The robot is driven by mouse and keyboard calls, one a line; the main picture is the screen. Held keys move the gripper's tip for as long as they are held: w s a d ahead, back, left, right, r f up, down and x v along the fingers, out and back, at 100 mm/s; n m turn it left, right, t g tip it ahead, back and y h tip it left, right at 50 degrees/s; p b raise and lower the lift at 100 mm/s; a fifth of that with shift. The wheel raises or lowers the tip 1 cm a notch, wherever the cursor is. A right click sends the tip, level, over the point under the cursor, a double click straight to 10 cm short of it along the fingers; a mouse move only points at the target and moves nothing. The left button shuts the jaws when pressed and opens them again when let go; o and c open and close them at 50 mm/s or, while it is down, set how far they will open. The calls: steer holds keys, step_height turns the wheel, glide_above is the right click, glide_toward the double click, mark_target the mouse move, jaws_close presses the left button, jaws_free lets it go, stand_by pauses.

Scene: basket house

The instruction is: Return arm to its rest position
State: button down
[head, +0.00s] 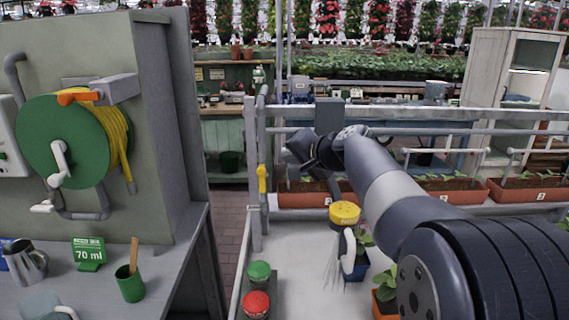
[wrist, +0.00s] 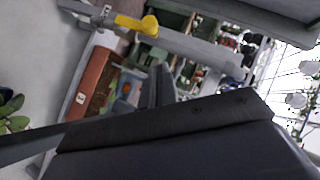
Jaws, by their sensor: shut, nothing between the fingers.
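My arm (head: 395,195) reaches from the lower right of the head view up toward the middle, above the white bench top. My gripper (head: 302,150) is at its far end, shut and empty, raised near the grey rail and clear of the bench. Its fingertips are small and hard to make out there. In the wrist view a large dark part of my gripper (wrist: 190,140) fills the lower half, and the picture is tilted.
A grey rail (head: 420,131) runs behind my arm, with orange planters (head: 455,190) beyond it. On the white bench stand a yellow-topped item (head: 344,214), potted plants, and green (head: 259,271) and red (head: 256,304) buttons. A hose reel (head: 65,140) and a table (head: 170,270) are at left.

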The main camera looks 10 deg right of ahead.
steer(key=v, duration=0.6)
steer(key=shift+s+a+r, duration=0.2)
steer(key=shift+s+r, duration=0.1)
steer(key=shift+r, duration=0.05)
